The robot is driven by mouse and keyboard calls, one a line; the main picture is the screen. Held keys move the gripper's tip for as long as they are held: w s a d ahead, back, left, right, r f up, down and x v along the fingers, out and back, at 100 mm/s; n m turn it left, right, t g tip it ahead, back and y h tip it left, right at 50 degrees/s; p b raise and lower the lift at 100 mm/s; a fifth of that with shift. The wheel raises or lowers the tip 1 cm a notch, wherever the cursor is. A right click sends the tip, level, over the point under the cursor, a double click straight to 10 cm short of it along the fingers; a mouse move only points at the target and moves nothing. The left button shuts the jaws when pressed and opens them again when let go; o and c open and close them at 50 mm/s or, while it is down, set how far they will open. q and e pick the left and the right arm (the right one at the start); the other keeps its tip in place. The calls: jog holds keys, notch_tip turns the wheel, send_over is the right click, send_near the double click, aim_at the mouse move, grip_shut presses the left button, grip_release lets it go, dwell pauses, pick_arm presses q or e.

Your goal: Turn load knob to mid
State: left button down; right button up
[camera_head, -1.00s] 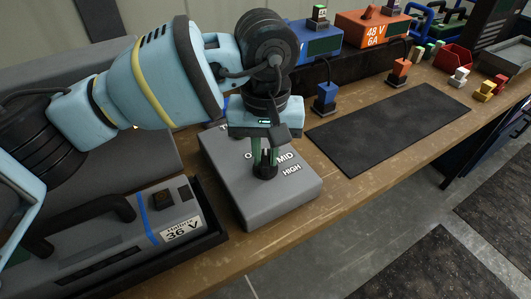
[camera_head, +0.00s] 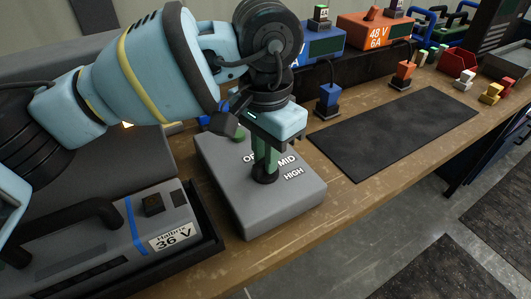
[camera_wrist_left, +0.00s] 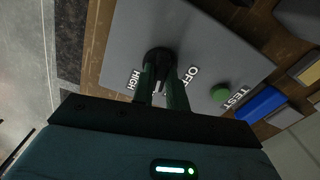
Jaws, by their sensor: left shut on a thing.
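The load knob (camera_head: 265,176) is a black round knob on top of a grey box (camera_head: 283,216) with the labels OFF, MID and HIGH around it. My left gripper (camera_head: 265,170) points down from above, its green fingers shut on the knob. In the left wrist view the knob (camera_wrist_left: 157,58) sits between the fingertips (camera_wrist_left: 160,70), with HIGH on the left and OFF on the right. MID is hidden there by the fingers. The knob's pointer direction cannot be made out. My right gripper is not in view.
A green TEST button (camera_wrist_left: 220,93) is on the same box. A grey 36 V battery (camera_head: 110,238) with a handle lies in a black tray at the left. A dark mat (camera_head: 395,130) lies right of the box. Blue and orange (camera_head: 372,32) chargers stand behind.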

pick_arm(q)
jog(key=shift+m, duration=0.3)
dwell(0.4)
jog(key=c, duration=1.4)
grip_release()
jog(key=shift+r, duration=3.95)
jog(key=shift+f, duration=0.1)
